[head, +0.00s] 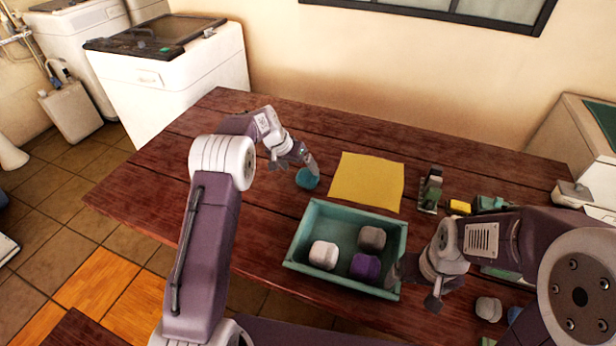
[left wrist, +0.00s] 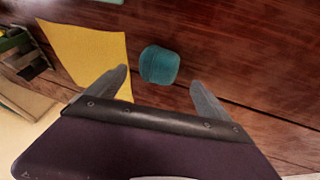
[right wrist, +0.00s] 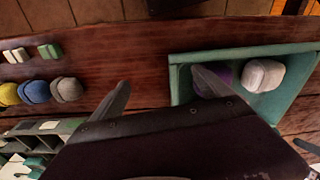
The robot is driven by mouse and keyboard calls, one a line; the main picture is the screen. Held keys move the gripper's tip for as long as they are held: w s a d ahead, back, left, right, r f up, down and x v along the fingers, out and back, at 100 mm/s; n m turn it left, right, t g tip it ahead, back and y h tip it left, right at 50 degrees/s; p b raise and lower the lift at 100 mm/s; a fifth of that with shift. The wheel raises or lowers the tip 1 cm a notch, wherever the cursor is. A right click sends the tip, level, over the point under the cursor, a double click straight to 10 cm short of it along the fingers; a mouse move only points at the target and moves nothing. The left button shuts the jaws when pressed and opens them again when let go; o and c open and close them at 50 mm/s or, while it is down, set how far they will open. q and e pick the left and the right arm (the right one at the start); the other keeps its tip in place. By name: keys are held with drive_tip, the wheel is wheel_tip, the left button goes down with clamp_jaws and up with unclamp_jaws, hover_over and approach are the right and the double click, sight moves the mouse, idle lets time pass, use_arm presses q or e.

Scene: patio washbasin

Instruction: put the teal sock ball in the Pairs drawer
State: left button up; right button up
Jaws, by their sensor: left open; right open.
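The teal sock ball (head: 308,179) lies on the wooden table, left of the yellow cloth. In the left wrist view the teal sock ball (left wrist: 159,65) sits ahead of and between the open fingers, and none of it looks gripped. My left gripper (head: 297,163) is open at the ball's upper left in the head view. My right gripper (head: 413,287) is open and empty by the right side of the teal tray (head: 301,245). In the right wrist view one finger overlaps the purple ball in the tray. I cannot make out which thing is the Pairs drawer.
The tray holds a white ball (head: 323,255), a grey ball (head: 371,238) and a purple ball (head: 365,267). The yellow cloth (head: 367,182) lies flat behind it. Yellow, blue and grey balls (right wrist: 66,90) line the table in the right wrist view. The table's left end is clear.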

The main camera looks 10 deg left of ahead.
sight(307, 171)
use_arm(q)
drive_tip(key=shift+w+d+f, duration=0.15)
drive_tip(key=shift+w+f, duration=0.3)
drive_tip(key=shift+f, duration=0.15)
drive_tip(key=x, duration=0.5)
drive_tip(key=shift+w+d+r, duration=0.1)
drive_tip(key=shift+w+d, duration=0.15)
drive_tip(key=c, duration=1.4)
drive_tip(key=shift+r, duration=0.1)
drive_tip(key=shift+c, duration=0.2)
drive_tip(key=shift+r, duration=0.1)
drive_tip(key=shift+r, duration=0.3)
drive_tip(key=r, duration=0.2)
drive_tip(key=d+r, duration=0.1)
drive_tip(key=r, duration=0.1)
drive_tip(key=shift+s, duration=0.15)
drive_tip(key=s+d+r, duration=0.3)
drive_tip(key=d+r, duration=0.3)
drive_tip(key=d, duration=0.4)
drive_tip(key=shift+s+p, duration=0.35)
